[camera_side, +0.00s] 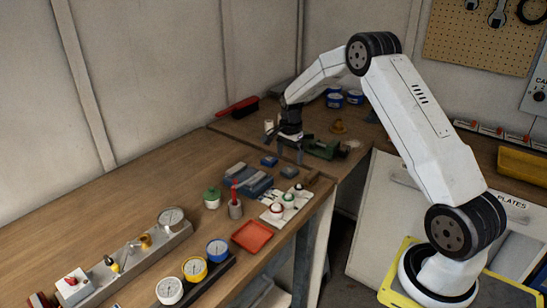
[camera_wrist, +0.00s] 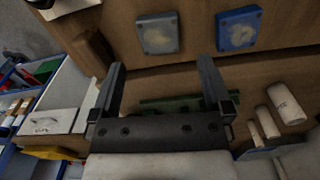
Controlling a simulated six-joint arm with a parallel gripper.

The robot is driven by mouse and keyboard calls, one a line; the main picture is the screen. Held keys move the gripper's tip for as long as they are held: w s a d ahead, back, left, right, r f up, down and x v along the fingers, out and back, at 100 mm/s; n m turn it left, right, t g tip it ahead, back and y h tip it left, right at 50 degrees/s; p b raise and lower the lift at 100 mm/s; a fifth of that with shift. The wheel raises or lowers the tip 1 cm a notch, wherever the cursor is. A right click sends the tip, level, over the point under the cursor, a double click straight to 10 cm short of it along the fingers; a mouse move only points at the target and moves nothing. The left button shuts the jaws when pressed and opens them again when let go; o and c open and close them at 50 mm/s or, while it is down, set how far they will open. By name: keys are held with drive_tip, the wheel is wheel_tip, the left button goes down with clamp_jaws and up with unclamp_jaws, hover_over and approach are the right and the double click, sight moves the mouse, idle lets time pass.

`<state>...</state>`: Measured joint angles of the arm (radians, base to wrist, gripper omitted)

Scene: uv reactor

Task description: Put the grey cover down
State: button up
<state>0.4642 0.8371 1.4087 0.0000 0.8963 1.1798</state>
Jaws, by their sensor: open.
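A small square grey cover (camera_wrist: 157,33) lies flat on the wooden bench, ahead of my gripper (camera_wrist: 161,66) in the wrist view. A similar blue cover (camera_wrist: 238,28) lies to its right, apart from it. In the side view the grey cover (camera_side: 289,172) is close to the bench's front edge, and the blue one (camera_side: 269,161) is behind it to the left. My gripper (camera_side: 289,157) points down just beyond them, with its fingers spread and nothing between them. I cannot tell the exact height of the fingertips above the bench.
Grey-blue blocks (camera_side: 248,181), a white panel with knobs (camera_side: 285,207) and a red tray (camera_side: 251,236) stand nearer the camera. White cylinders (camera_wrist: 286,104) stand at the right in the wrist view.

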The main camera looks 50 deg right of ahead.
drive_tip(key=shift+r, duration=1.2)
drive_tip(key=shift+a, duration=0.1)
drive_tip(key=shift+a+r, duration=0.1)
drive_tip(key=shift+a, duration=0.2)
drive_tip(key=s+a+r+n+t, duration=0.1)
drive_tip(key=s+a+r+n, duration=0.1)
drive_tip(key=s+a+n, duration=0.4)
drive_tip(key=s+a+r+n, duration=0.1)
drive_tip(key=a+n, duration=0.3)
drive_tip(key=a, duration=0.4)
drive_tip(key=s+a+n+t, duration=0.1)
drive_tip(key=s+a+n, duration=0.7)
drive_tip(key=s, duration=0.5)
drive_tip(key=shift+a+f+n+t, duration=0.3)
drive_tip(key=shift+a+n, duration=0.1)
drive_tip(key=shift+a, duration=0.3)
